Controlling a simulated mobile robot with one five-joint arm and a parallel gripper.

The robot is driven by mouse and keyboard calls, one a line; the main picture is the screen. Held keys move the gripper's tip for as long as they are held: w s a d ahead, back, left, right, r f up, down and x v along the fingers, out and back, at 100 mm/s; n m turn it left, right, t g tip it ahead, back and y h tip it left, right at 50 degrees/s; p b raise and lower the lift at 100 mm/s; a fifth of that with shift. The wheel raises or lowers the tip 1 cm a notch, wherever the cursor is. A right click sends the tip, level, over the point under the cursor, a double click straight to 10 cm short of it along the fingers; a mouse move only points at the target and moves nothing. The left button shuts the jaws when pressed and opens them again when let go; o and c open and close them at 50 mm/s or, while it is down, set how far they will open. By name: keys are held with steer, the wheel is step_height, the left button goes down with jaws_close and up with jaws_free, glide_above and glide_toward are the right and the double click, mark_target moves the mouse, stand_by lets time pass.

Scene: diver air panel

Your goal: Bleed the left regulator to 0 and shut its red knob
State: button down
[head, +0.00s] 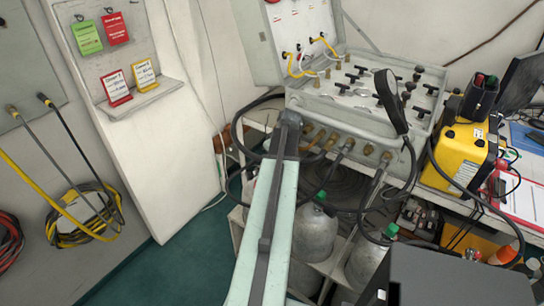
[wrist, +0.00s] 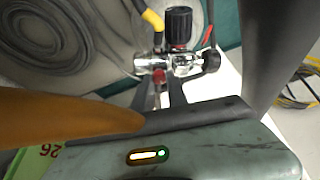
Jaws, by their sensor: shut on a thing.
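In the wrist view a chrome regulator (wrist: 184,63) has a black ribbed knob (wrist: 180,26) on top and a round black knob (wrist: 210,61) at its right. A yellow hose joins its upper left. A small red knob (wrist: 159,77) sits low at its left side. My gripper (wrist: 160,86) reaches up from below with dark fingers and is shut on the red knob; the exact contact is small and partly hidden. In the head view my arm covers this spot, so gripper and regulator are hidden there. No pressure reading is legible.
The open panel case (head: 362,97) with black T-handles stands on the bench behind my arm. Grey cylinders (head: 314,232) stand below it. A blurred orange shape (wrist: 70,117) crosses the wrist view's near left. A yellow unit (head: 462,156) is at right. The green floor at left is clear.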

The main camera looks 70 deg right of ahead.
steer(key=shift+s+d, duration=0.1)
stand_by(0.4)
steer(key=c, duration=1.3)
jaws_free()
steer(key=shift+r, duration=0.15)
steer(key=p+v, duration=0.7)
steer(key=shift+r, duration=0.2)
steer(key=shift+s, duration=0.1)
